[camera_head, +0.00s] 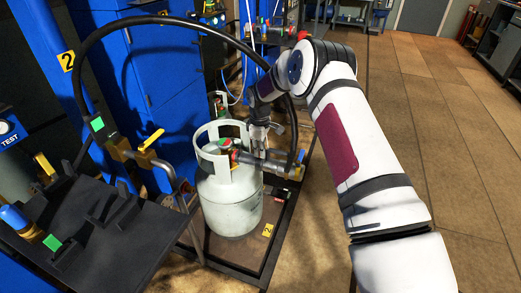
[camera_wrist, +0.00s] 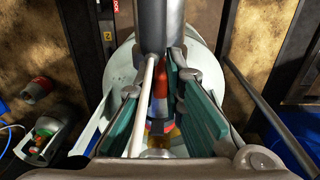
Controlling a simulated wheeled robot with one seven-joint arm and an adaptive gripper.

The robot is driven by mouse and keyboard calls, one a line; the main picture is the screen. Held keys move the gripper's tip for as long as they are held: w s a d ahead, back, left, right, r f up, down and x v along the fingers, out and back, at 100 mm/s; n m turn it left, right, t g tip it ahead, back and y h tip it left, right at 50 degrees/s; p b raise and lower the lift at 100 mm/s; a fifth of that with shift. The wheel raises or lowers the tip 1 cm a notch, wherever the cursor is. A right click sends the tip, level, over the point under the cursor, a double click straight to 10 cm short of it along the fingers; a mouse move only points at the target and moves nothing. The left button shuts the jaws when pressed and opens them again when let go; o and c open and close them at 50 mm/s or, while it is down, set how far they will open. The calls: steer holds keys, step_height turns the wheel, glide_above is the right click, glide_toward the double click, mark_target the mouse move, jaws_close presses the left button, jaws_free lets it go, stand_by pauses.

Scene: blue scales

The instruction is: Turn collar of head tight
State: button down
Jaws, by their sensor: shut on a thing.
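The filling head (camera_head: 270,161), a grey metal body on the black hose (camera_head: 205,22), lies roughly level across the top of the pale grey gas cylinder (camera_head: 231,205). Its left end is at the red-and-teal valve parts (camera_head: 228,148) inside the cylinder's guard ring. My gripper (camera_head: 261,139) reaches down onto the head from above. In the wrist view, my gripper's teal-padded fingers (camera_wrist: 160,108) stand on both sides of the head, shut on its collar (camera_wrist: 160,127), which shows red, blue and brass between them. The grey head body (camera_wrist: 161,25) extends upward there. The finger contact is partly hidden.
The cylinder stands on a dark-framed platform (camera_head: 260,262) marked 2. Another cylinder (camera_head: 220,104) stands behind. Tiled floor (camera_head: 440,130) at right is open.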

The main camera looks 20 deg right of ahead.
steer(key=c, duration=1.7)
jaws_free()
steer(key=r, duration=1.2)
steer(key=shift+s+a, duration=0.2)
steer(key=shift+s, duration=0.05)
steer(key=shift+c, duration=0.5)
